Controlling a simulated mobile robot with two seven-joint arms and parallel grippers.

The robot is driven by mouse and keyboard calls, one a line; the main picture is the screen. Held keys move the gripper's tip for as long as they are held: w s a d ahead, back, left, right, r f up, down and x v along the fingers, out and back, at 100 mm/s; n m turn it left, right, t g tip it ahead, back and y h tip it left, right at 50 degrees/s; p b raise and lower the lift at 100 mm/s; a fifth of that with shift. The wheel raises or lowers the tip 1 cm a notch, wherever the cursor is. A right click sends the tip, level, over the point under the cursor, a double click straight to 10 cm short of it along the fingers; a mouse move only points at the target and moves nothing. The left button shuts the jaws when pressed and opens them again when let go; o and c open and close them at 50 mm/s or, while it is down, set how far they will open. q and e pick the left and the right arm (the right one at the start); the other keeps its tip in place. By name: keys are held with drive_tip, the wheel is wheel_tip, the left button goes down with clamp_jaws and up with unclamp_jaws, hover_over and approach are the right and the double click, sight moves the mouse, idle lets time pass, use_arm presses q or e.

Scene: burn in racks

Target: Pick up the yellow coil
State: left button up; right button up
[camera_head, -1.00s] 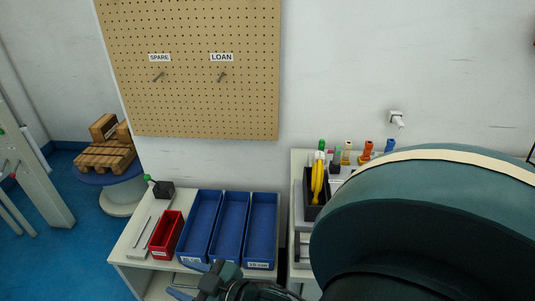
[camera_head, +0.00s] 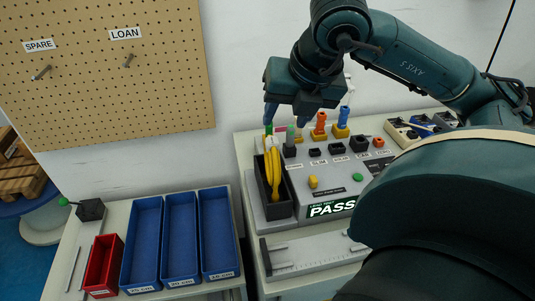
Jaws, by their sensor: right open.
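The yellow coil (camera_head: 272,176) stands upright in a narrow black holder (camera_head: 279,206) at the left end of the grey test unit on the right bench. My right gripper (camera_head: 286,118) hangs just above and behind the coil, with its fingers pointing down, apart and empty. It does not appear to touch the coil. The fingertips partly overlap the coloured plugs behind the holder. My left gripper is not visible now.
The test unit shows a lit PASS display (camera_head: 331,207). Orange, blue and green plugs stand along its back. Blue bins (camera_head: 181,240) and a red bin (camera_head: 104,266) sit on the left bench. A pegboard (camera_head: 110,80) hangs behind.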

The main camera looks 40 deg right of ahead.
sight(274, 142)
drive_tip(key=x, duration=0.7)
drive_tip(key=shift+s, duration=0.15)
drive_tip(key=shift+d+x, duration=0.2)
drive_tip(key=shift+x, duration=1.15)
drive_tip(key=shift+d+x, duration=0.25)
drive_tip(key=shift+x, duration=1.1)
drive_tip(key=shift+r, duration=0.1)
clamp_jaws()
